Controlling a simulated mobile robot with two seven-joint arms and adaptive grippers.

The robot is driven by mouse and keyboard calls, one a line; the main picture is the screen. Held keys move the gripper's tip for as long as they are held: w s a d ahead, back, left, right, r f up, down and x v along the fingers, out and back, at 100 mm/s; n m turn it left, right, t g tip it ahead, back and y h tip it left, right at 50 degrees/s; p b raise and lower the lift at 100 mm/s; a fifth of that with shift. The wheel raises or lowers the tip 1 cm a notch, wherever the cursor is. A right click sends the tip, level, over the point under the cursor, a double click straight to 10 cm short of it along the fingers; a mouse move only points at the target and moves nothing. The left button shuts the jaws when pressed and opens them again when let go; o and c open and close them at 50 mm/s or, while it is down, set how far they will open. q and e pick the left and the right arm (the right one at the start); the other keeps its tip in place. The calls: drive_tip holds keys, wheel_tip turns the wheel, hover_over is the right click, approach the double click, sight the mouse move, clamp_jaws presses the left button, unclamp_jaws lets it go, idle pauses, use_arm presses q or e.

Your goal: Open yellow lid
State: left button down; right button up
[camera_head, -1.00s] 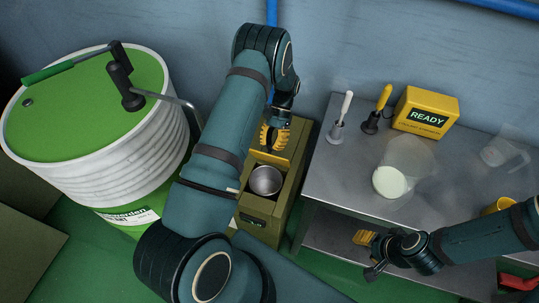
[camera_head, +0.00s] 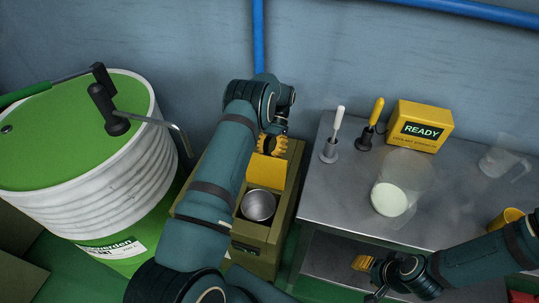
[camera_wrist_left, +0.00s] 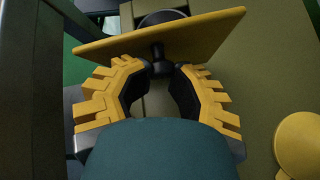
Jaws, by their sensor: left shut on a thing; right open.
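The yellow lid (camera_head: 266,172) stands tilted up at the back part of an olive box (camera_head: 287,200), with its flat face toward the head camera. A round metal pot (camera_head: 258,205) shows uncovered in the box in front of it. My left gripper (camera_head: 272,146) is behind the lid. In the left wrist view the yellow fingers of the left gripper (camera_wrist_left: 160,85) are shut around a black knob (camera_wrist_left: 158,60) on the yellow lid (camera_wrist_left: 205,38). My right gripper (camera_head: 368,277) is open and empty near the front edge of the metal bench.
A green-topped white drum (camera_head: 75,205) with a crank stands left of the box. The metal bench (camera_head: 330,205) on the right carries a yellow READY box (camera_head: 421,126), two handled tools, a clear container with pale contents (camera_head: 390,198) and a clear jug (camera_head: 500,162).

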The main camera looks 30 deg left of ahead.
use_arm(q)
drive_tip(key=shift+s+a+f, duration=0.15)
drive_tip(key=shift+s+f, duration=0.15)
drive_tip(key=shift+f, duration=0.15)
drive_tip(key=c, duration=0.7)
unclamp_jaws()
drive_tip(key=shift+c, duration=0.2)
drive_tip(key=shift+w+a, duration=0.1)
drive_tip(key=shift+w+r, duration=0.1)
drive_tip(key=shift+r, duration=0.45)
wheel_tip(320, 180, up, 9)
